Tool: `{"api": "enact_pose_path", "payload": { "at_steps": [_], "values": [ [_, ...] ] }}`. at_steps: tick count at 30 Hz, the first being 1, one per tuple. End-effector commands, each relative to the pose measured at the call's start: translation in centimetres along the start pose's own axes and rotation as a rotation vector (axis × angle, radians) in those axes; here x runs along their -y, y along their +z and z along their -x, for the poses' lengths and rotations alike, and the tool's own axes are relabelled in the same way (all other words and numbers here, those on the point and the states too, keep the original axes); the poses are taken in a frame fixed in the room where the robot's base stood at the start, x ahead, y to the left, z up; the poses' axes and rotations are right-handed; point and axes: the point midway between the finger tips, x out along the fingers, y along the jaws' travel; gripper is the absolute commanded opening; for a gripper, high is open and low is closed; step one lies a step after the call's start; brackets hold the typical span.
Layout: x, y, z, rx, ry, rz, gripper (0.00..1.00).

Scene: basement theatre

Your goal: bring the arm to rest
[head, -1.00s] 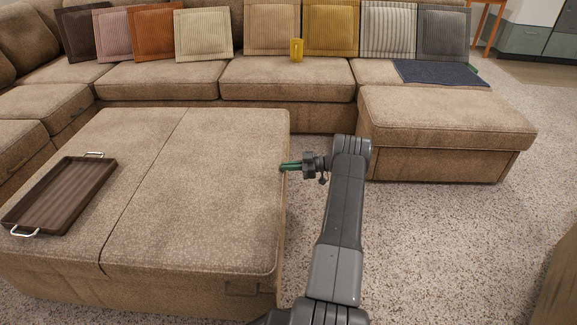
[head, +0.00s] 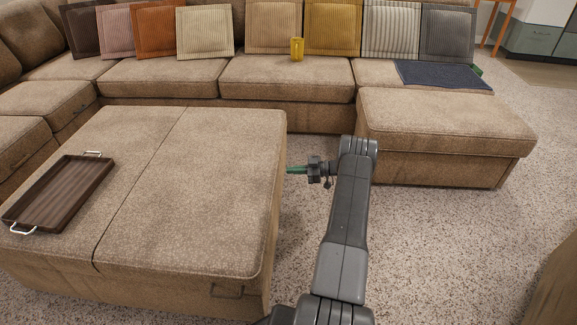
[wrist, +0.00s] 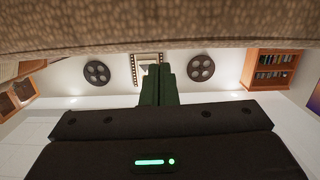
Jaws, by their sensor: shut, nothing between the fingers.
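My gripper (head: 297,169) is at the end of my raised arm, beside the right edge of the large ottoman (head: 200,180). Its green fingers point left and are shut with nothing between them. In the wrist view the two green fingers (wrist: 159,85) lie together, and the picture appears upside down. A brown fabric surface fills the top of that view.
A brown tray (head: 60,192) lies on the ottoman. A sectional sofa (head: 285,78) with several cushions stands behind. A yellow cup (head: 297,49) and a dark blue cloth (head: 443,75) are on its seats. Carpet (head: 440,250) on the right is clear.

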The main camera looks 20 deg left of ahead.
Motion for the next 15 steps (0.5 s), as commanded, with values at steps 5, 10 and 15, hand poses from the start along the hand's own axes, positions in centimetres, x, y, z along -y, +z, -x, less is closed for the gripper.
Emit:
{"api": "enact_pose_path", "payload": {
  "at_steps": [5,10,15],
  "values": [
    [0.1,2.3,2.0,-0.001,0.002,0.000,0.00],
    [0.1,3.5,3.0,-0.001,0.000,0.000,0.00],
    [0.1,3.8,3.2,-0.002,-0.001,0.000,0.00]
  ]
}}
